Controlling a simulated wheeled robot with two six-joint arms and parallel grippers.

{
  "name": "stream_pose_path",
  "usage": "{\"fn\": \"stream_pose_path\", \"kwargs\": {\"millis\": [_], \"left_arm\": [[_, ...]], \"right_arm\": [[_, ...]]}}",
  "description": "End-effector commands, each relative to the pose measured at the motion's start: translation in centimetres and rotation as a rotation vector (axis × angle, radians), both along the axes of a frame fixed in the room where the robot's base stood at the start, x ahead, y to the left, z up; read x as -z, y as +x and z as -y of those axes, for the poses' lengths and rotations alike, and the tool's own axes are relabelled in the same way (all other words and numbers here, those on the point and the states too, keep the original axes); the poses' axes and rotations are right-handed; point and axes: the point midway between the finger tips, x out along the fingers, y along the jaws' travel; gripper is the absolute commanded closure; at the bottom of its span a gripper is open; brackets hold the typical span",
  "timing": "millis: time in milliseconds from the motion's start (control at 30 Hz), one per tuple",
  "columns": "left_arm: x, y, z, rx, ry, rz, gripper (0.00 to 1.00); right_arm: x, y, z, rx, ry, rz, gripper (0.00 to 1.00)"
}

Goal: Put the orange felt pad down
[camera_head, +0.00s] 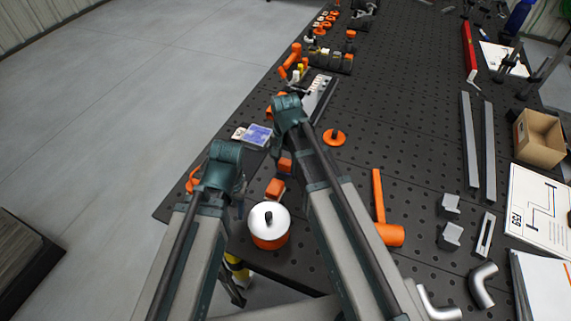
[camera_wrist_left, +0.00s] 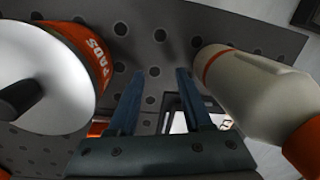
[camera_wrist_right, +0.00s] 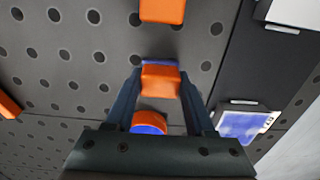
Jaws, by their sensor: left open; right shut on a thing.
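My right gripper (camera_wrist_right: 160,88) is shut on the orange felt pad (camera_wrist_right: 161,79), a small orange block with a bluish strip at its far edge. It is over the dark perforated bench top in the right wrist view; any gap beneath it cannot be told. My left gripper (camera_wrist_left: 160,73) is open and empty, between a white-lidded orange tin marked PADS (camera_wrist_left: 88,50) and a white bottle with orange bands (camera_wrist_left: 250,85).
Another orange block (camera_wrist_right: 162,9) lies beyond the held pad, and an orange and blue piece (camera_wrist_right: 150,121) shows nearer. A blue and white card (camera_wrist_right: 240,125) lies to the right. An orange mallet (camera_head: 389,234) lies right of my arms. Bare bench shows around (camera_head: 400,130).

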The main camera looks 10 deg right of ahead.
Motion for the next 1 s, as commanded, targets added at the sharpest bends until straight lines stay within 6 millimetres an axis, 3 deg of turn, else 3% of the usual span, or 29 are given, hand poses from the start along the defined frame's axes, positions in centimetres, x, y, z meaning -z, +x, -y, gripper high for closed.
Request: {"fn": "stream_pose_path", "kwargs": {"millis": [133,167,300,733,1000], "left_arm": [[0.5,0.0,0.0,0.000,0.000,0.000,0.50],[0.3,0.0,0.0,0.000,0.000,0.000,0.50],[0.3,0.0,0.0,0.000,0.000,0.000,0.50],[-0.1,0.0,0.0,0.000,0.000,0.000,0.50],[-2.5,0.0,0.0,0.000,0.000,0.000,0.50]], "right_arm": [[0.5,0.0,0.0,0.000,0.000,0.000,0.90],[0.3,0.0,0.0,0.000,0.000,0.000,0.40],[0.3,0.0,0.0,0.000,0.000,0.000,0.16],[-0.1,0.0,0.0,0.000,0.000,0.000,0.16],[-2.5,0.0,0.0,0.000,0.000,0.000,0.16]]}}
